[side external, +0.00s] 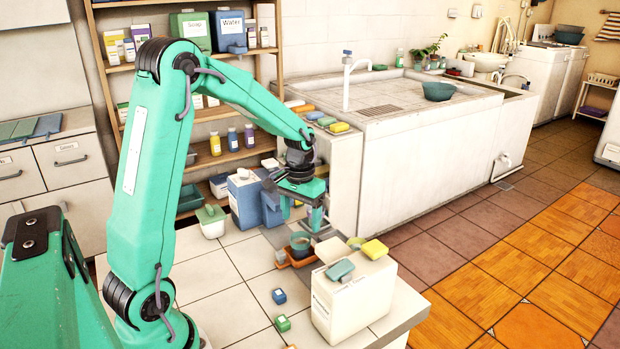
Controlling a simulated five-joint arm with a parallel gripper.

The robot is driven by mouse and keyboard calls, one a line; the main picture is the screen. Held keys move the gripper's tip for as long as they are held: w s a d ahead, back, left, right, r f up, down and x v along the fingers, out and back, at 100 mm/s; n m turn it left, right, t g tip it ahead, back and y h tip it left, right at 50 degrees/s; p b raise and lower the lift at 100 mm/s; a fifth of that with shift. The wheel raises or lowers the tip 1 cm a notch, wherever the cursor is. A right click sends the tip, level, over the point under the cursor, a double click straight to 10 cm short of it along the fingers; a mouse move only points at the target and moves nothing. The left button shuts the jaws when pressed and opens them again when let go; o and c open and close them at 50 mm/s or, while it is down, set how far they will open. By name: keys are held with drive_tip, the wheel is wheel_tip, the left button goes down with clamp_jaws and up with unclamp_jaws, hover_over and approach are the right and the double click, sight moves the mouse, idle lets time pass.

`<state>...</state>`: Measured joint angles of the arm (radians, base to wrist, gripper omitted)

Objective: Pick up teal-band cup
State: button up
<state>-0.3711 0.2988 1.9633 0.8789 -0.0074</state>
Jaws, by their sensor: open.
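A small dark cup with a teal tint (300,241) stands on an orange-brown tray (283,262) on the tiled counter; it looks like the teal-band cup, though the band is too small to make out clearly. My gripper (302,214) points down just above the cup, its fingers apart and nothing seen between them. The fingertips appear close to the cup's rim; I cannot tell whether they touch it.
A blue-and-white container (246,200) stands behind left. Counter tiles at left are clear.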

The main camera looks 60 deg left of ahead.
sight(300, 239)
drive_tip(key=shift+f, duration=1.3)
drive_tip(key=shift+a+f, duration=0.1)
drive_tip(key=shift+f, duration=2.5)
drive_tip(key=c, duration=1.1)
drive_tip(key=shift+c, duration=0.2)
drive_tip(key=shift+r, duration=0.1)
wheel_tip(300, 239, up, 10)
